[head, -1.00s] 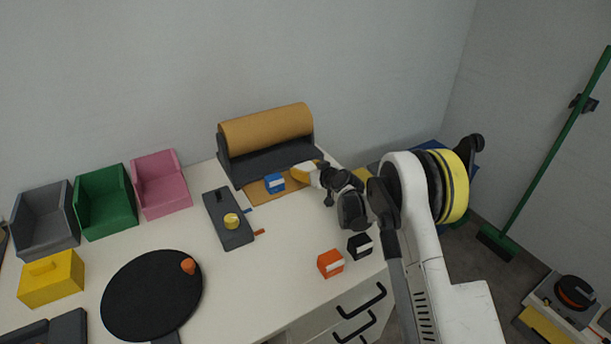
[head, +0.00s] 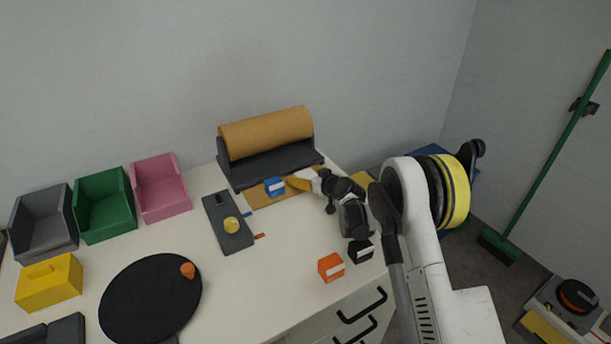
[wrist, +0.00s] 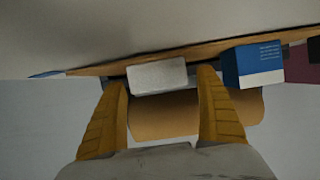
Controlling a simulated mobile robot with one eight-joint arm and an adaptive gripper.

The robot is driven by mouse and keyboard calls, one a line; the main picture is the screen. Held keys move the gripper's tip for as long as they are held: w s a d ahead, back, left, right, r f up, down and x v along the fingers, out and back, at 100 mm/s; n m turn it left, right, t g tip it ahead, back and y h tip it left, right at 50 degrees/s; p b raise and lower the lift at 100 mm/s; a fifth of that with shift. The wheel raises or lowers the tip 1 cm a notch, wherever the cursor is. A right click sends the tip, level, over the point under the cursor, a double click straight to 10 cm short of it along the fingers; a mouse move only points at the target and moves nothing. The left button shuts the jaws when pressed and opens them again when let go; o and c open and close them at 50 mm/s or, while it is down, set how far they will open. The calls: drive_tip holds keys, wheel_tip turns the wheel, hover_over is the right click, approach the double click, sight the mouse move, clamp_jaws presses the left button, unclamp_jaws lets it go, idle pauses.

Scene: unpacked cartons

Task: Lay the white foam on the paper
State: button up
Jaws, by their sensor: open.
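The white foam (wrist: 157,76) is a small pale block in the wrist view. It is between my gripper's two yellow fingertips (wrist: 164,78), with gaps at its sides; my gripper is open. The brown paper (wrist: 205,48) shows as a thin strip behind the foam. Whether the foam rests fully on it, I cannot tell. In the head view, the paper (head: 255,196) lies flat before its roll (head: 268,131), and my gripper (head: 298,183) is low over its right part. The foam is not clearly visible there.
A blue and white box (head: 273,186) stands on the paper just left of my gripper; it is close to a finger in the wrist view (wrist: 255,64). A dark tray (head: 229,223) lies left. Orange (head: 331,267) and black (head: 361,251) boxes stand near the front edge.

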drive_tip(key=p+v, duration=0.3)
drive_tip(key=v, duration=0.8)
drive_tip(key=shift+s+d+r, duration=0.1)
drive_tip(key=shift+d, duration=0.05)
drive_tip(key=s+d+r+m+g+h, duration=0.1)
drive_tip(key=s+d+r, duration=0.3)
drive_tip(key=s+r, duration=0.4)
drive_tip(key=s+d+r+m+g+h, duration=0.1)
drive_tip(key=s+d+r+h, duration=0.15)
drive_tip(key=s+r, duration=0.45)
drive_tip(key=s+d+r+m+h, duration=0.1)
drive_tip(key=s+d, duration=0.3)
drive_tip(key=s, duration=0.4)
drive_tip(key=s+d+r+m+g+h, duration=0.1)
drive_tip(key=s+d, duration=0.3)
drive_tip(key=s, duration=0.5)
drive_tip(key=s+d+r+m+g+h, duration=0.1)
drive_tip(key=s+d, duration=0.3)
drive_tip(key=s, duration=0.5)
drive_tip(key=shift+s+d+r+m+h, duration=0.2)
drive_tip(key=shift+m+h, duration=0.25)
drive_tip(key=shift+m, duration=0.45)
drive_tip(key=shift+a, duration=0.1)
